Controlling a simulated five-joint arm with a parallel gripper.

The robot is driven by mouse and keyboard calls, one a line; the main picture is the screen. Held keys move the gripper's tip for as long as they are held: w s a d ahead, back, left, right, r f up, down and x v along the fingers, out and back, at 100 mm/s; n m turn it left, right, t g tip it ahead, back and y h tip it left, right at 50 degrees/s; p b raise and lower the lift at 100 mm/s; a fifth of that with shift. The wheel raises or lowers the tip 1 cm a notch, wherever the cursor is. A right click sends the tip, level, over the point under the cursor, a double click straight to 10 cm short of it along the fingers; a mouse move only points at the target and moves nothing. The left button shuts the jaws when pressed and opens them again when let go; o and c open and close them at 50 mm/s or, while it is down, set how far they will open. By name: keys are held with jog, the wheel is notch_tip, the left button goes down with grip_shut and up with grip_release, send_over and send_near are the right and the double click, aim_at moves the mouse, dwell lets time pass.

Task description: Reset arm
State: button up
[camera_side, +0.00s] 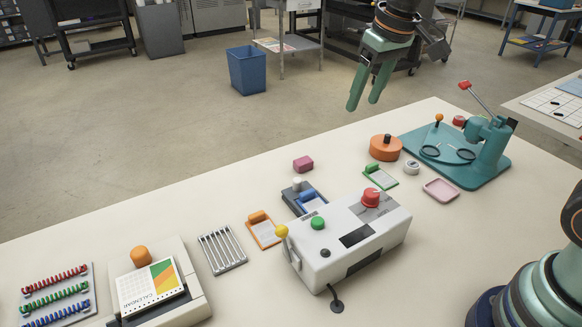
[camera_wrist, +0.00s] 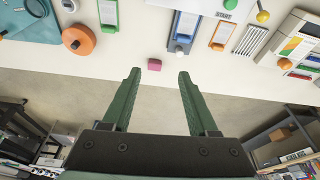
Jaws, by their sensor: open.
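My gripper (camera_side: 366,106) is raised in the air beyond the far edge of the table, over the floor, in the side view. Its two green fingers are apart with nothing between them. In the wrist view the open gripper (camera_wrist: 158,78) points toward the table, and a pink block (camera_wrist: 154,65) shows between and beyond the fingertips. The pink block (camera_side: 303,164) lies on the table near its far edge, well apart from my gripper.
Several clipboards lie between. A blue bin (camera_side: 247,70) stands on the floor behind.

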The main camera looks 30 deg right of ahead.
jog(key=s+d+f+t, duration=0.1)
jog(key=s+d, duration=0.3)
jog(key=s, duration=0.8)
jog(key=shift+s+d+f+m+t, duration=0.2)
jog(key=shift+f+m+t, duration=0.15)
jog(key=shift+t, duration=0.45)
